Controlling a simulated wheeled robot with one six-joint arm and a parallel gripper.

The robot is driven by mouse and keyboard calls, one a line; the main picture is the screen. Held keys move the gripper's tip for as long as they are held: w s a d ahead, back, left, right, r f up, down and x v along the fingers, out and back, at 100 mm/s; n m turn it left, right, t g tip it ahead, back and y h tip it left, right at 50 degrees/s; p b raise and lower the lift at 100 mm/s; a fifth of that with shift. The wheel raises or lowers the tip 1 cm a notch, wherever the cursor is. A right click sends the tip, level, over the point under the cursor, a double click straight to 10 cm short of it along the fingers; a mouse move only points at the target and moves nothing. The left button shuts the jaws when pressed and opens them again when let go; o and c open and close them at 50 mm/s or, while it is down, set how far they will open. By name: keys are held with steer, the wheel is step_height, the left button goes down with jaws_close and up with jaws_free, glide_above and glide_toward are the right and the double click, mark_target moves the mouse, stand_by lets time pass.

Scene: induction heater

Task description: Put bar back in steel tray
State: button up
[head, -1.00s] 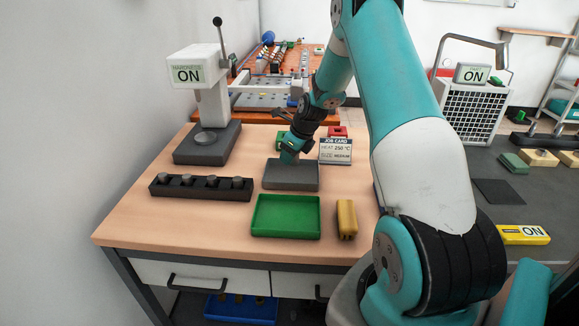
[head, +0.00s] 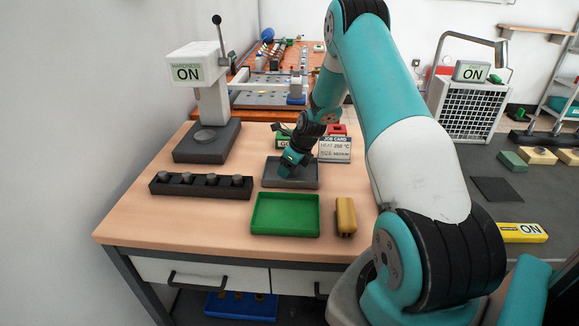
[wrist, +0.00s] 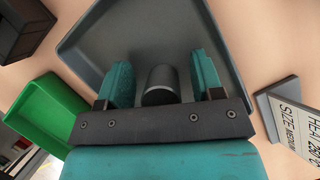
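The steel tray (head: 310,182) is a shallow grey tray on the wooden bench, behind the green tray. In the wrist view its grey floor and walls (wrist: 217,38) lie beneath my gripper. The bar (wrist: 160,85) is a short dark grey cylinder between my two teal fingers. A gap shows on each side of it, so my gripper (wrist: 161,80) is open around it. The bar appears to be within the tray; whether it touches the floor is unclear. In the head view my gripper (head: 287,166) is low over the tray, and the bar is hidden.
The green tray (head: 285,232) is empty in front. A dark rack (head: 200,191) with several grey bars stands left, a yellow block (head: 346,217) right. The job card (head: 335,150) stands close behind the tray's right side. The hardness tester (head: 207,152) is at the back left.

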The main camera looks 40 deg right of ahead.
steer(key=b+v, duration=0.1)
steer(key=v, duration=1.1)
steer(key=a+r+n+y, duration=0.1)
steer(key=a+r+n, duration=0.3)
steer(key=a+n, duration=0.3)
steer(key=a+r+n+y, duration=0.1)
steer(key=a+r+n, duration=0.25)
steer(key=a, duration=0.55)
steer(key=s+a+r+n+g, duration=0.1)
steer(key=s+a+r+n, duration=0.15)
steer(key=a+n, duration=0.3)
steer(key=s+a+r+n+g, duration=0.1)
steer(key=s+a+n, duration=0.3)
steer(key=a+n, duration=0.15)
steer(key=s+a+r+n+g, duration=0.1)
steer(key=s+a+n, duration=0.5)
steer(key=s+n, duration=0.3)
steer(key=s+a+r+n+g+y, duration=0.1)
steer(key=s+a+r+n, duration=0.1)
steer(key=s+a+n, duration=0.4)
steer(key=s+n, duration=0.3)
steer(key=shift+s, duration=0.4)
steer(key=shift+a, duration=0.15)
